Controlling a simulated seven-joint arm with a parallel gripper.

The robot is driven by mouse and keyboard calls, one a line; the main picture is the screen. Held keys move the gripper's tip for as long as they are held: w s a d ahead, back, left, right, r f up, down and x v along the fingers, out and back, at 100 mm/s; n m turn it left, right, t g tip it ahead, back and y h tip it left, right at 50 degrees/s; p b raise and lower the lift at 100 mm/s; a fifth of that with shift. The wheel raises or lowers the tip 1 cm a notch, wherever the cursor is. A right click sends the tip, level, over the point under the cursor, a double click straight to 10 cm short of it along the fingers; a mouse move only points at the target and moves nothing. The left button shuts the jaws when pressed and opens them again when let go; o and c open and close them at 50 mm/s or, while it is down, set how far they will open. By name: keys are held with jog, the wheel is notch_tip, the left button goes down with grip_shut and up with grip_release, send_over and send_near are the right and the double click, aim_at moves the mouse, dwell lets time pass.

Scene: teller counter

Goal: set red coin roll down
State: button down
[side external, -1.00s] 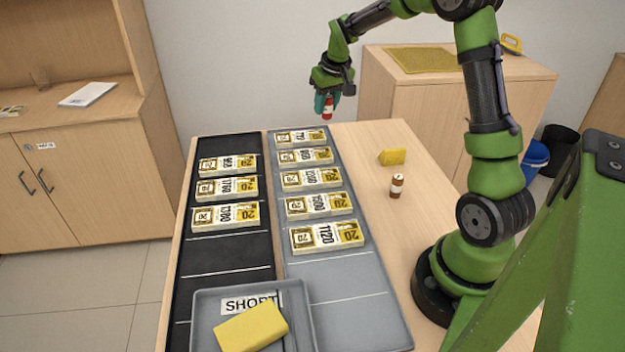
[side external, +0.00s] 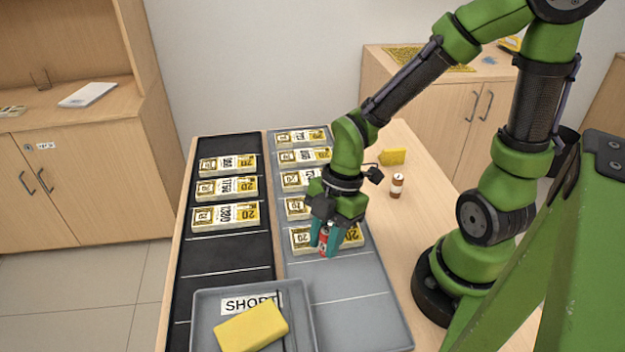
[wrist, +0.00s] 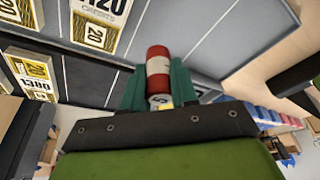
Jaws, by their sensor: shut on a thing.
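The red coin roll (side external: 324,242) has a white band and is held between the teal fingers of my gripper (side external: 326,238). In the side view it is in front of the nearest bundle in the grey column, marked 1120; whether it touches anything below cannot be told. In the wrist view the red coin roll (wrist: 158,72) sticks out past the fingertips of my gripper (wrist: 158,88), with the grey mat (wrist: 205,45) beyond it. The grey mat (side external: 350,300) shows bare marked slots in front of the gripper.
Several banknote bundles lie on the black mat (side external: 225,257) and the grey mat. A grey tray (side external: 300,300) labelled SHORT holds a yellow block (side external: 250,327) at the front. A brown-and-white roll (side external: 397,186) and a yellow block (side external: 392,156) stand on the table's right.

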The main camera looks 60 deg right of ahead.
jog(key=shift+w+n, duration=0.1)
jog(key=shift+n, duration=0.3)
jog(key=shift+w+a, duration=0.15)
jog(key=shift+w, duration=0.15)
jog(key=w+a, duration=0.2)
jog(key=w, duration=0.2)
jog(key=w+a+f, duration=0.1)
jog(key=w, duration=0.4)
jog(key=w+a, duration=0.2)
jog(key=w, duration=0.2)
jog(key=shift+w+a+f, duration=0.2)
jog(key=shift+a+f, duration=0.05)
jog(key=shift+a, duration=0.05)
jog(key=shift+w+a+f, duration=0.1)
jog(key=shift+w+f, duration=0.1)
jog(key=shift+f, duration=0.7)
jog(key=shift+w+f, duration=0.15)
jog(key=shift+f, duration=0.75)
jog(key=shift+f, duration=0.1)
jog(key=c, duration=0.8)
grip_release()
